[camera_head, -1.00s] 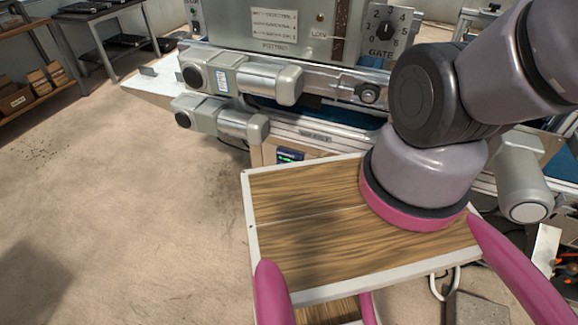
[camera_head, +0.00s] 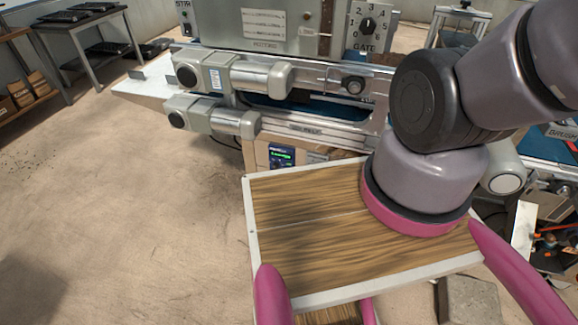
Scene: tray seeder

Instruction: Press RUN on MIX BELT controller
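A small dark blue controller (camera_head: 281,156) with a lit green display sits on a wooden panel under the conveyor, just past the far edge of my wooden top. Its lower part is hidden by that edge. Its buttons are too small to read, so I cannot tell which is RUN. A label plate (camera_head: 306,130) on the belt frame above it is too blurred to read. My arm rises at the right and runs out of the picture at the top right. My gripper is not in view.
The machine's grey cabinet with a GATE dial (camera_head: 368,24) stands above the belts. Two grey motors (camera_head: 215,118) stick out to the left. A dark table with trays (camera_head: 80,18) and a shelf stand at the far left. The floor at left is clear.

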